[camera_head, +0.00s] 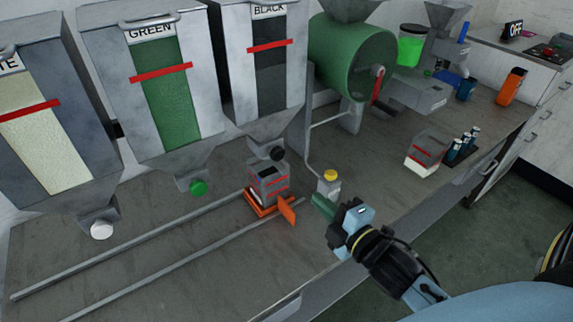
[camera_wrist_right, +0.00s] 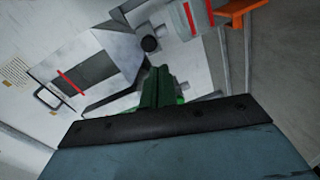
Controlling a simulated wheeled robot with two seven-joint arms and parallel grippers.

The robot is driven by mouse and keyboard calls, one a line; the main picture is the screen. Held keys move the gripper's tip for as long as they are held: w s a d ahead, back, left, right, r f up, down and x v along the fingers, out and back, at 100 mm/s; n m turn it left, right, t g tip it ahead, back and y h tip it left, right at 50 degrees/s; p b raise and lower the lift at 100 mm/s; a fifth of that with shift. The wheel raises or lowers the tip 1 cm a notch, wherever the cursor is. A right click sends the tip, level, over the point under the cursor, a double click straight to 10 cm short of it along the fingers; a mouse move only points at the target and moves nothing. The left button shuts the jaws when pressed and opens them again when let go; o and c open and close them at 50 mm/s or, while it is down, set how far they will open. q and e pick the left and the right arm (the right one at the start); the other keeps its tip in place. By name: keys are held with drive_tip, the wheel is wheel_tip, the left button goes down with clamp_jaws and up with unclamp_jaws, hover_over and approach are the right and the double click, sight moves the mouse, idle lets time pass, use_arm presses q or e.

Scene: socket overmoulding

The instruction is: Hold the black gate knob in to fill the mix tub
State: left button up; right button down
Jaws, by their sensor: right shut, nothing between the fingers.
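The black gate knob (camera_head: 278,153) sticks out from the bottom of the grey hopper marked BLACK (camera_head: 233,60). It also shows in the right wrist view (camera_wrist_right: 150,44), beyond my fingertips. The mix tub (camera_head: 268,184), a small grey box with red marks and a dark window, stands on an orange carriage (camera_head: 262,207) below that hopper's outlet. My right gripper (camera_head: 318,204) has green fingers. It is shut and empty, to the right of the tub and lower in the picture than the knob, apart from both. My left gripper is not in view.
Two rails (camera_head: 150,258) run along the bench under the hoppers. A yellow-topped post (camera_head: 330,178) stands close behind my right gripper. The GREEN hopper (camera_head: 160,85) has a green knob (camera_head: 198,187); a white knob (camera_head: 102,231) is further left. A green drum (camera_head: 345,55) stands behind.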

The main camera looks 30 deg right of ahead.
sight(280, 154)
drive_tip(key=n, duration=0.6)
drive_tip(key=r+n, duration=0.1)
drive_tip(key=n, duration=1.3)
drive_tip(key=shift+s+r+t+b, duration=0.15)
drive_tip(key=shift+s+t+b, duration=0.15)
drive_tip(key=shift+s+t, duration=0.1)
drive_tip(key=shift+w, duration=0.15)
drive_tip(key=w, duration=0.4)
drive_tip(key=w+p, duration=0.1)
drive_tip(key=w, duration=0.4)
drive_tip(key=w+a+p, duration=0.1)
drive_tip(key=w, duration=0.3)
drive_tip(key=shift+w, duration=0.4)
drive_tip(key=shift+w+p, duration=0.3)
drive_tip(key=shift+w, duration=0.6)
drive_tip(key=shift+r, duration=0.15)
drive_tip(key=shift+w+r, duration=0.1)
drive_tip(key=shift+r, duration=0.1)
